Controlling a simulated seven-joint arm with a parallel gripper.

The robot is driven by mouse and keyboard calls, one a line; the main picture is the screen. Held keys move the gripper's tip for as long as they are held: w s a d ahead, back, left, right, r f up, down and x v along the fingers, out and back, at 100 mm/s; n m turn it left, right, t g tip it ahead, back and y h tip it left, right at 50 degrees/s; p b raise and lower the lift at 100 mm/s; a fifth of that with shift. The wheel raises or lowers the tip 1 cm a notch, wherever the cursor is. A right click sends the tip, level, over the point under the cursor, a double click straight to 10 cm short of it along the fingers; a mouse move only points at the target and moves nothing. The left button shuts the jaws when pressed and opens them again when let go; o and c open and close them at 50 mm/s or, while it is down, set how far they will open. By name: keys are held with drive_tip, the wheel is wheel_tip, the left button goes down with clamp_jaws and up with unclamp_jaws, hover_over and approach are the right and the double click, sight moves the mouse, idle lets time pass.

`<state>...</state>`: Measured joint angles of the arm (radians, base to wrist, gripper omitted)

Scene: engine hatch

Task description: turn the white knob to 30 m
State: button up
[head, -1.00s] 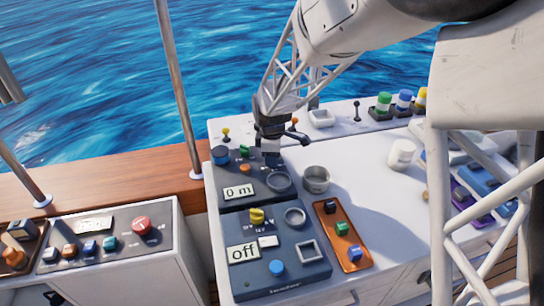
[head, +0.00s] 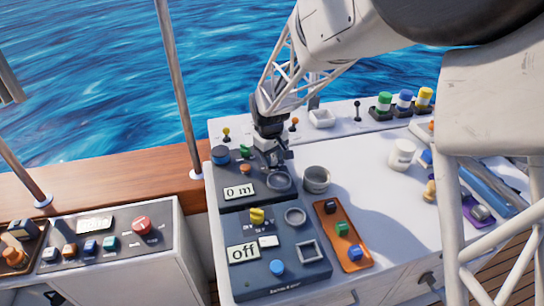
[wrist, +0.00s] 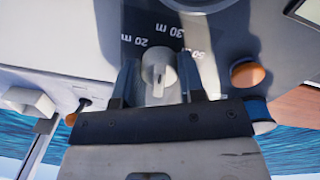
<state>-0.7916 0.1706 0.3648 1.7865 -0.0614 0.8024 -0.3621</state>
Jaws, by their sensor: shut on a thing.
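The white knob (wrist: 158,70) sits between the two fingers of my gripper (wrist: 160,88) in the wrist view. The gripper is shut on it. Printed marks "20 m", "30 m" and one starting with "50" ring the knob's far side. In the head view my gripper (head: 272,152) is down at the back of the dark panel (head: 262,190) and hides much of the knob. The panel's display (head: 239,191) reads "0 m".
A blue knob (head: 221,155), a green knob (head: 246,151) and an orange button (head: 245,169) are close by on the panel. A round grey cup (head: 316,180) stands to its right. The white top right of the cup is mostly clear.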

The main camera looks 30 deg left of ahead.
drive_tip(key=shift+m, duration=0.8)
drive_tip(key=o, duration=0.9)
drive_tip(key=shift+r, duration=0.15)
drive_tip(key=shift+s+a+r, duration=0.1)
drive_tip(key=shift+s+r, duration=0.05)
drive_tip(key=shift+r, duration=3.65)
